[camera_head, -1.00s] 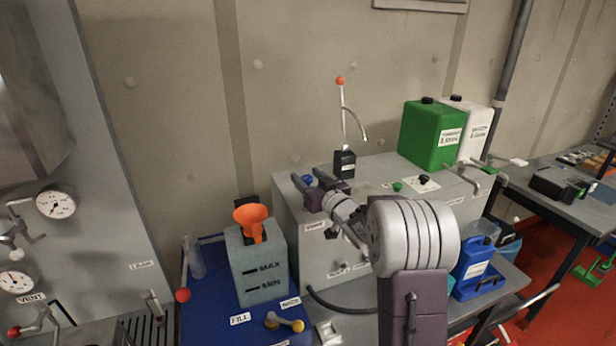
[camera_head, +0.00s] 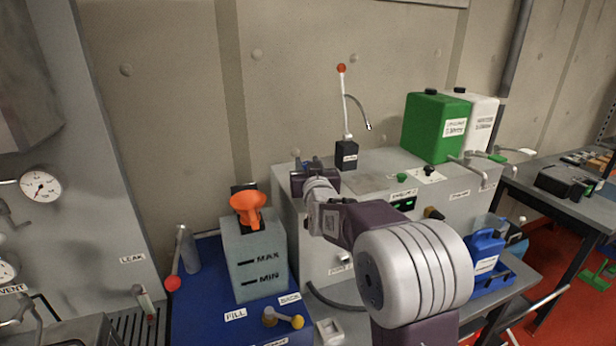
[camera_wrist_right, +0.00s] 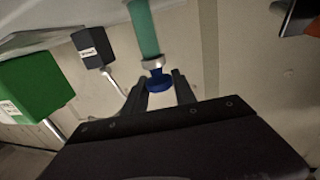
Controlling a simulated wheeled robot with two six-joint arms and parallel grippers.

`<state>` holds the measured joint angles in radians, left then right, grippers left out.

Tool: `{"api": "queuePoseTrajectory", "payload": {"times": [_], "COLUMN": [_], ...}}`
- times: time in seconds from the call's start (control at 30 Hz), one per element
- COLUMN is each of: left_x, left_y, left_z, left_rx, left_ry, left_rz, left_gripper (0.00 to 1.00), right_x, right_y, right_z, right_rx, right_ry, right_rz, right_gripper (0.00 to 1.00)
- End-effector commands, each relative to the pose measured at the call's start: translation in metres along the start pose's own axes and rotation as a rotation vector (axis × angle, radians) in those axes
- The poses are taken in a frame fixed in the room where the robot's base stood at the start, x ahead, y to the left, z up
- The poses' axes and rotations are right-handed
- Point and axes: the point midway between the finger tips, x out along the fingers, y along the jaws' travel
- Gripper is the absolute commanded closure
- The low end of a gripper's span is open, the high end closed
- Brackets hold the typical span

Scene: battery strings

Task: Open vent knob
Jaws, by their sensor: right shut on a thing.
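A round blue knob (camera_wrist_right: 158,82) sits at the end of a teal pipe with a silver collar (camera_wrist_right: 153,64) in the right wrist view. My right gripper (camera_wrist_right: 156,92) has its two dark fingers on either side of this knob and is shut on it. In the head view, only a bit of blue (camera_head: 308,163) shows beside my right gripper (camera_head: 306,168), at the back left of the grey box; my wrist hides much there. A VENT label (camera_head: 12,290) is at the far left on a grey panel. I cannot read a label at the blue knob. My left gripper is not in view.
The grey box (camera_head: 455,182) carries a small dark pump (camera_head: 346,154) and a green canister (camera_head: 436,128). The filler tank (camera_head: 258,265) with an orange funnel (camera_head: 248,207) stands close left of my right arm. A blue jug (camera_head: 486,252) is to the right.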

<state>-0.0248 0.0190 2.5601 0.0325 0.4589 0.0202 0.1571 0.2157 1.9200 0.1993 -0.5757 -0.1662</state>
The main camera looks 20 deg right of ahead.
Motion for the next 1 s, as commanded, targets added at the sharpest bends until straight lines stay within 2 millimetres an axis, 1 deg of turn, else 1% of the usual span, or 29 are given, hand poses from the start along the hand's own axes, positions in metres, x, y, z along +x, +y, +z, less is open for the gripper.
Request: {"api": "queuePoseTrajectory", "payload": {"times": [0.03, 0.2, 0.43, 0.93, 0.97, 1.0], "left_x": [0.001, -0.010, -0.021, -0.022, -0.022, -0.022], "left_y": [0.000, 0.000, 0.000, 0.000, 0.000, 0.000], "left_z": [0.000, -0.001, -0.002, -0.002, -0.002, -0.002], "left_rx": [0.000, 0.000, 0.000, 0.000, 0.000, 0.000], "left_ry": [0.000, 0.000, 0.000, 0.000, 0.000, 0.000], "left_rz": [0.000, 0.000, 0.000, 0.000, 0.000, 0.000], "left_gripper": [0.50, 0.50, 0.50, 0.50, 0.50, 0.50], "right_x": [0.000, 0.000, 0.001, 0.001, 0.001, 0.001], "right_y": [-0.003, -0.002, 0.000, 0.001, 0.001, 0.001], "right_z": [0.002, -0.002, -0.001, 0.000, 0.000, 0.000], "right_rx": [0.001, -0.003, -0.003, -0.003, -0.002, -0.002], "right_ry": [-0.004, -0.006, -0.006, -0.001, -0.001, -0.001], "right_rz": [0.020, 0.107, 0.178, 0.200, 0.200, 0.200], "right_gripper": [1.00, 1.00, 1.00, 1.00, 0.65, 0.54]}}
